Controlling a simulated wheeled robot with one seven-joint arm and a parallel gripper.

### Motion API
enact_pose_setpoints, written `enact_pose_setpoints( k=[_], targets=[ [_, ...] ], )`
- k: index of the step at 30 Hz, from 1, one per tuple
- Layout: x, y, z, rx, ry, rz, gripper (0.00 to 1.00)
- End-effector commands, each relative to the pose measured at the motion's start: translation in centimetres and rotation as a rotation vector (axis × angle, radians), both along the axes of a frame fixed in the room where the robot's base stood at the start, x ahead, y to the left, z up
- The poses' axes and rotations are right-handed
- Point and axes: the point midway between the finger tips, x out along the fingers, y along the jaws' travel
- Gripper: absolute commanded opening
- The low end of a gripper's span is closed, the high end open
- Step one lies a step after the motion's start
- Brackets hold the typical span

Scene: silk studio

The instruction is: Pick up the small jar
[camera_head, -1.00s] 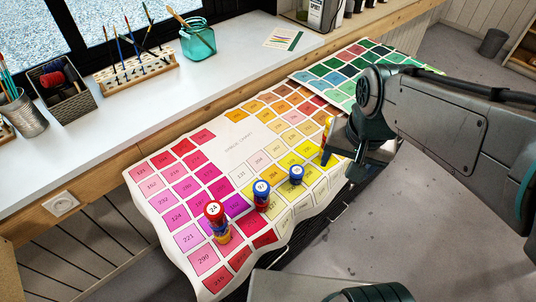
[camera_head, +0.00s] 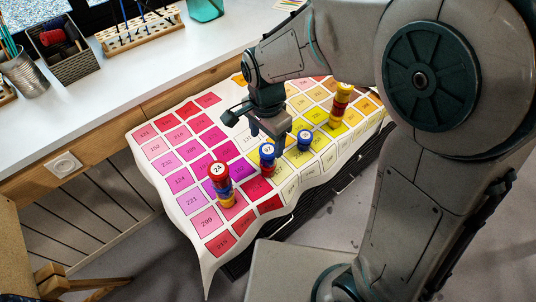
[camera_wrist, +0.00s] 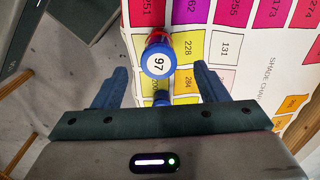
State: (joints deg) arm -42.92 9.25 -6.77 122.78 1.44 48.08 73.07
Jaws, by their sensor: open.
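Several small round jars stand on the colour chart. A short blue-lidded jar (camera_head: 305,137) is the lowest one; it may be the small jar. Left of it is a blue-and-red jar marked 97 (camera_head: 267,150), also in the wrist view (camera_wrist: 158,60). Farther left stands a red, blue and yellow stack marked 24 (camera_head: 218,172). My gripper (camera_head: 256,128) is open and empty, close to the 97 jar in the head view. In the wrist view its fingers (camera_wrist: 160,78) spread left and right of the 97 jar's line; another blue lid (camera_wrist: 161,96) is partly hidden by the gripper body.
A yellow-and-red stack (camera_head: 341,104) stands on the right of the chart (camera_head: 187,201). The white sill (camera_head: 60,125) behind holds a brush rack (camera_head: 140,35), a dark basket (camera_head: 65,55) and a tin (camera_head: 24,72). The chart's left part is clear.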

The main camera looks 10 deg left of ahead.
Motion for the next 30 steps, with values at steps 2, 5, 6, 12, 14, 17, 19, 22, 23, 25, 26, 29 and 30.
enact_pose_setpoints(
  k=[2,5,6,12,14,17,19,22,23,25,26,29,30],
  targets=[
    [-0.1,0.0,-1.1,-0.002,0.001,0.000,0.67],
    [-0.1,0.0,-1.7,-0.002,0.001,0.000,0.67],
    [0.0,0.0,-1.9,-0.001,0.001,0.000,0.67],
    [-0.1,-0.2,-4.5,-0.003,0.003,0.001,0.67],
    [0.0,-0.3,-5.4,-0.003,0.003,0.001,0.67],
    [0.0,-0.3,-6.5,-0.002,0.001,0.001,0.67],
    [0.0,-0.3,-6.9,-0.001,0.001,0.001,0.67],
    [0.0,-0.3,-7.0,0.000,0.000,0.001,0.67],
    [0.0,-0.3,-7.0,0.000,0.000,0.001,0.67],
    [0.0,-0.3,-7.0,0.001,-0.001,0.001,0.67],
    [0.0,-0.3,-7.0,0.001,-0.001,0.001,0.67],
    [0.0,-0.2,-7.0,0.001,-0.001,0.001,0.39],
    [0.0,-0.2,-7.0,0.001,-0.001,0.001,0.28]
  ],
)
